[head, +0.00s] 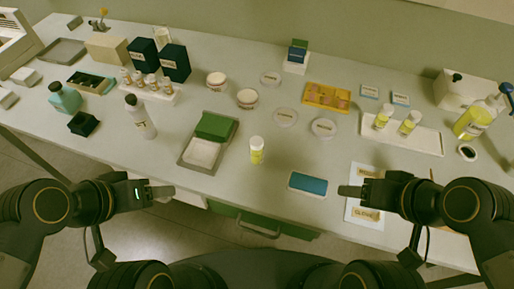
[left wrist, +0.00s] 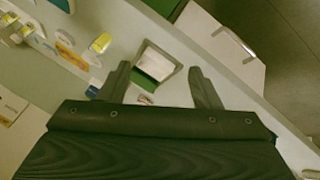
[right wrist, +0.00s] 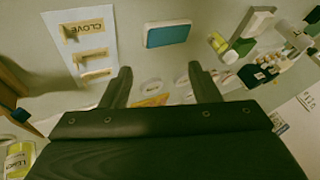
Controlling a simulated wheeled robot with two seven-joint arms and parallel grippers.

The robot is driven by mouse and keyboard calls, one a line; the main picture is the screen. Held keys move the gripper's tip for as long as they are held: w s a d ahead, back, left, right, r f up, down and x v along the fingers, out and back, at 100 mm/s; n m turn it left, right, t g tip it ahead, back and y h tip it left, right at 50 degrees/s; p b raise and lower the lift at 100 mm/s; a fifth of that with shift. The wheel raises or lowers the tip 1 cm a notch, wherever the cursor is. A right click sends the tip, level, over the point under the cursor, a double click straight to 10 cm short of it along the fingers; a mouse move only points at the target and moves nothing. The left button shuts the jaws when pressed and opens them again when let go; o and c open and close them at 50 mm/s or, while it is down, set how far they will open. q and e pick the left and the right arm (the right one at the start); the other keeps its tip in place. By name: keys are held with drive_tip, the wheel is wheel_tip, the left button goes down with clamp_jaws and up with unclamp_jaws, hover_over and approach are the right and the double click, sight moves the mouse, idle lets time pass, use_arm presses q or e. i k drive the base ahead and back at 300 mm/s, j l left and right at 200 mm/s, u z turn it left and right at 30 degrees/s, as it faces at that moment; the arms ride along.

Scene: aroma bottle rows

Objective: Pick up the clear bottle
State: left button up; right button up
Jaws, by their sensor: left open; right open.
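A pale, see-through-looking bottle (head: 145,124) with a dark cap and a label stands upright left of centre on the table. A small white-capped vial of yellow liquid (head: 257,151) stands alone near the front edge; it seems to show in the left wrist view (left wrist: 101,42). Two similar vials (head: 382,117) stand on a white tray at the right. I cannot tell for certain which is the clear bottle. My left gripper (head: 160,191) is open and empty at the front edge, in front of the pale bottle. My right gripper (head: 352,191) is open and empty near a labelled sheet.
A grey tray with a green block (head: 215,126) lies between the pale bottle and the lone vial. A teal bottle (head: 65,98) and rack of small vials (head: 150,90) flank the pale bottle. A blue-topped pad (head: 308,184) lies left of my right gripper.

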sight(256, 158)
drive_tip(key=k, duration=0.5)
drive_tip(key=l+u, duration=0.1)
drive_tip(key=u, duration=0.7)
drive_tip(key=l+u, duration=0.1)
drive_tip(key=u, duration=0.25)
drive_tip(key=k+u, duration=0.1)
drive_tip(key=u, duration=0.3)
drive_tip(key=l, duration=0.3)
drive_tip(key=k+l+u, duration=0.1)
drive_tip(key=l, duration=0.25)
